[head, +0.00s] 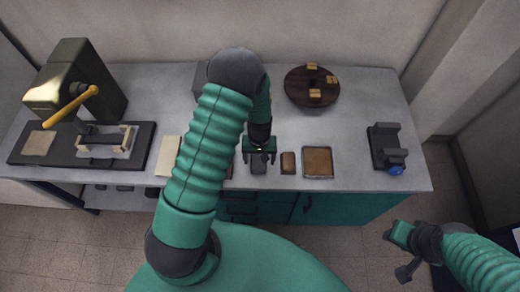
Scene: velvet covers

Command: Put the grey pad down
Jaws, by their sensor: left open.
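The grey pad (258,168) is a small dark grey block near the front edge of the grey tabletop (350,110). My left gripper (259,158) points down right at it, with its two fingers apart, one to each side of the pad's far end. The pad appears to lie on the table; from this angle I cannot tell whether a finger touches it.
A brown block (288,163) and a square tan tray (318,162) stand close to the right of the pad. A round dark board (311,87) with several yellow pieces is behind. A dark device (386,147) with a blue knob is at right, a press (105,139) at left.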

